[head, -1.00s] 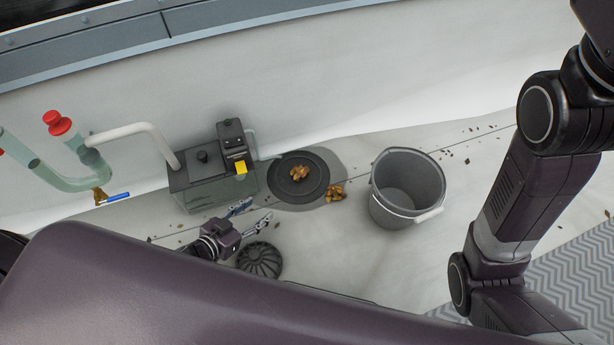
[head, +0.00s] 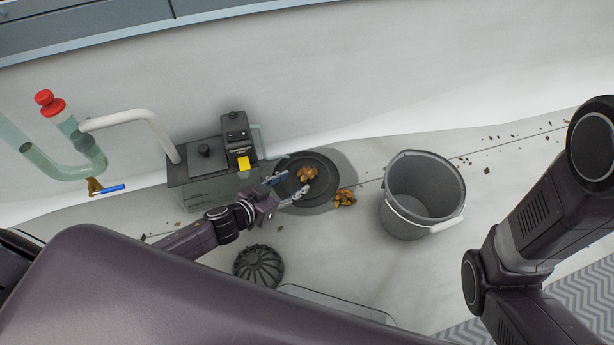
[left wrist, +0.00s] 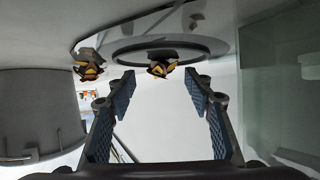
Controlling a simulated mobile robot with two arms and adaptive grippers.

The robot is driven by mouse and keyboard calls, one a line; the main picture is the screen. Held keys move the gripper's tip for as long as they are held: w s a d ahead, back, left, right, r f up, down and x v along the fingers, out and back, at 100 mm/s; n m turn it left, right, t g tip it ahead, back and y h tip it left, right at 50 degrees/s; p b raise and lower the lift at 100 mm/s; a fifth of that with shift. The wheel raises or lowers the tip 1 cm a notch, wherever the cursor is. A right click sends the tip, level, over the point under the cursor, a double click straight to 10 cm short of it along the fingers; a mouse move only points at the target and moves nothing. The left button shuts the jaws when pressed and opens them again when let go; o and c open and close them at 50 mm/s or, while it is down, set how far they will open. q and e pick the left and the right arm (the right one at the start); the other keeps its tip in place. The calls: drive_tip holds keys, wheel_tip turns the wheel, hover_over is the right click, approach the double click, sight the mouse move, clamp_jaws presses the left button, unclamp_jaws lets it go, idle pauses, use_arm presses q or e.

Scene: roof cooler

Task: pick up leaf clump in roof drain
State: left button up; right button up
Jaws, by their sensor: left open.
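A brown-yellow leaf clump (head: 307,174) lies on the dark round roof drain (head: 322,163). In the left wrist view the same clump (left wrist: 160,68) shows ahead, between and beyond the fingertips. A second leaf clump (head: 344,197) lies at the drain's right edge; it also shows in the left wrist view (left wrist: 88,68). My left gripper (head: 288,187) is open and empty, its fingers reaching over the drain's left part, just short of the clump. In the left wrist view both fingers (left wrist: 160,88) are spread wide. My right gripper is not seen.
A grey bucket (head: 424,190) stands right of the drain. A dark box unit (head: 200,170) with a yellow tag stands close on the left. A domed strainer (head: 258,264) lies in front. Pipes with a blue-handled valve (head: 112,189) are further left.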

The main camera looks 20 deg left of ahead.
sight(304, 176)
use_arm(q)
drive_tip(key=shift+w+d, duration=0.15)
drive_tip(key=shift+w, duration=0.35)
drive_tip(key=b+x, duration=0.3)
drive_tip(key=x, duration=0.2)
drive_tip(key=shift+b, duration=0.35)
drive_tip(key=c, duration=0.9)
